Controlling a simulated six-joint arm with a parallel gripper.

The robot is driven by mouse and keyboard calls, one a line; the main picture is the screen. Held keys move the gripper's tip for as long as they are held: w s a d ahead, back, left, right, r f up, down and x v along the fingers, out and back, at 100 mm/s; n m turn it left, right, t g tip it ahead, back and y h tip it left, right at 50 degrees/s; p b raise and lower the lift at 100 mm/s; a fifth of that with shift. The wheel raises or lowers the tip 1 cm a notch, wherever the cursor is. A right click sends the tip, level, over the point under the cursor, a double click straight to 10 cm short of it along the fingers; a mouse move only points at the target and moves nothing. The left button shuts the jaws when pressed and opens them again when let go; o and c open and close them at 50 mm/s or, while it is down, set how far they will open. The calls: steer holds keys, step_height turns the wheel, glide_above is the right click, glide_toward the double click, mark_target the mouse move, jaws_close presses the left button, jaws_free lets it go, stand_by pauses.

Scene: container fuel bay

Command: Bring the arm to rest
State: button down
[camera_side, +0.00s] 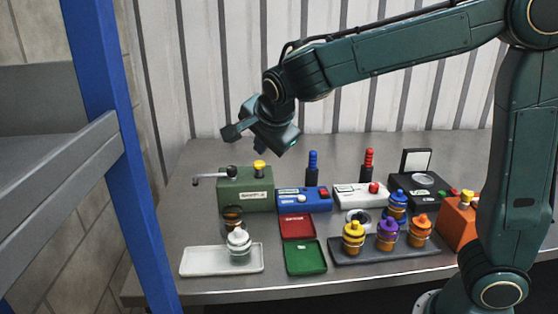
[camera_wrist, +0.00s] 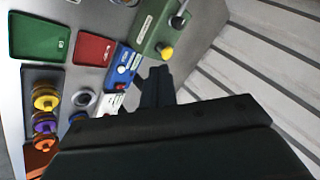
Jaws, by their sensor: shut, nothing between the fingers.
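My gripper (camera_side: 230,132) is at the end of my raised arm, in the air above the back left part of the table, higher than the green box (camera_side: 245,188). Its fingers point left in the side view and are shut with nothing held. In the wrist view, the dark fingers (camera_wrist: 155,76) show close together near the middle, with the green box (camera_wrist: 158,26) beyond them. They look clear of everything on the table. The dark gripper body hides the lower part of the wrist view.
The grey table (camera_side: 205,160) holds a blue box (camera_side: 290,203), a white box (camera_side: 352,202), a red tray (camera_side: 297,235), a green tray (camera_side: 305,265) and a white tray (camera_side: 192,265). A dark tray (camera_side: 440,262) carries colourful bottles. A blue post (camera_side: 120,130) stands left. A ribbed wall is behind.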

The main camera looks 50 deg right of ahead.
steer(key=s+d+f+n+y, duration=0.1)
steer(key=s+n+y, duration=0.1)
steer(key=s+n, duration=0.7)
steer(key=s+d+f+n+g+y, duration=0.1)
steer(key=s+n, duration=0.7)
steer(key=s, duration=1)
steer(key=shift+d+n+y, duration=0.4)
steer(key=shift+d+y, duration=0.05)
steer(key=shift+y, duration=0.15)
